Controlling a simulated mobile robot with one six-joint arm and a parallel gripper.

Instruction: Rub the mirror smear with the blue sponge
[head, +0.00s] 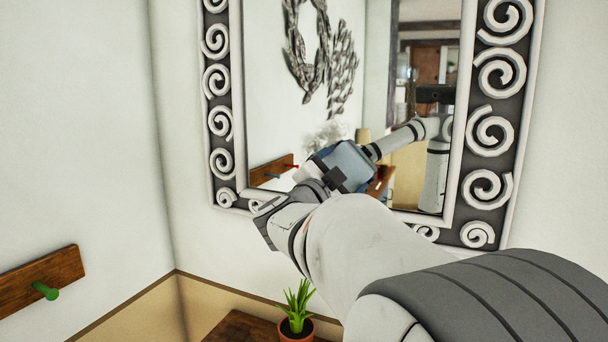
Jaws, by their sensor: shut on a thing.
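The mirror (284,100) hangs on the wall in a dark frame with white spirals. A whitish, cloudy patch (325,133) shows on the glass just above the sponge and looks like the smear. My gripper (333,180) is in front of the lower part of the mirror, shut on the blue sponge (345,160). The sponge is right at the glass, just below the patch. I cannot tell whether it touches the glass, as its reflection merges with it. My arm hides the mirror's lower edge.
A potted plant (297,306) stands on a wooden surface (240,330) below the mirror. A wooden rail (40,279) with a green peg (46,291) is on the left wall. The mirror reflects my arm, a wall decoration and a room.

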